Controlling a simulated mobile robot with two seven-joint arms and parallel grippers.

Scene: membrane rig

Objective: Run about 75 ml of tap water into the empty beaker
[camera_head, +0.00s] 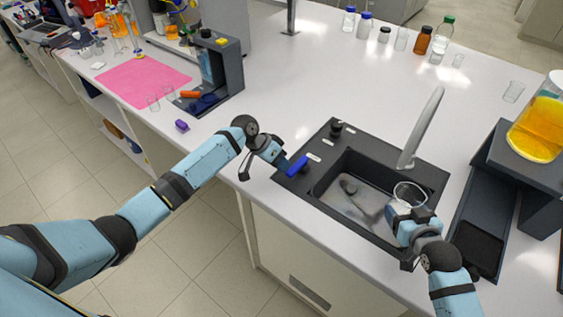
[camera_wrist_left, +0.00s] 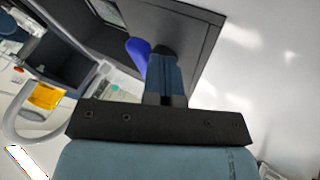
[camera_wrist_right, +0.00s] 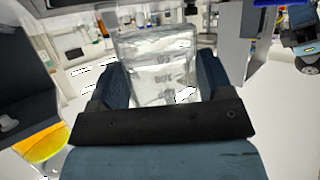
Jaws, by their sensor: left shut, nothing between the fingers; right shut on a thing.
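A clear glass beaker (camera_head: 409,193) is held over the right side of the dark sink basin (camera_head: 350,165) by my right gripper (camera_head: 402,212). The beaker with its printed scale fills the right wrist view (camera_wrist_right: 160,65) between the fingers. I see no clear water line in it. The grey tap (camera_head: 420,130) rises behind the beaker, and I make out no stream from it. My left gripper (camera_head: 283,163) is shut and empty beside the blue lever (camera_head: 297,166) on the sink's left rim. In the left wrist view the lever (camera_wrist_left: 138,50) shows just beside the fingertips (camera_wrist_left: 165,60); contact is unclear.
A black knob (camera_head: 336,129) stands on the sink's back rim. A flask of orange liquid (camera_head: 540,125) stands on a dark stand at the right. Several bottles line the back of the bench. A pink mat (camera_head: 143,80) lies at the left.

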